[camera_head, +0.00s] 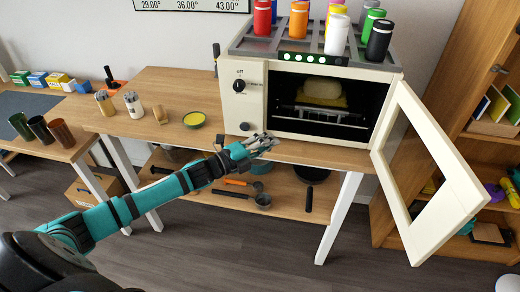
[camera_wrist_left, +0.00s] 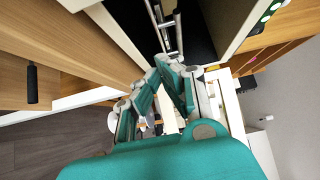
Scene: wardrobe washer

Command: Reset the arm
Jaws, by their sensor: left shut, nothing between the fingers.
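My left arm (camera_head: 130,207) is teal and black and reaches in from the left in the head view. Its gripper (camera_head: 270,140) is shut and empty, just in front of the open oven (camera_head: 254,95), near the table's front edge. The left wrist view shows the gripper's teal fingers (camera_wrist_left: 168,66) near the oven's opening. The oven door (camera_head: 430,170) stands open to the right. Inside the oven, a pale rounded item (camera_head: 323,89) rests on something yellow above a metal rack. My right gripper is not in view.
Several coloured cylinders (camera_head: 337,34) stand on the oven. A wooden cabinet (camera_head: 455,90) stands at right. The floor in front is clear.

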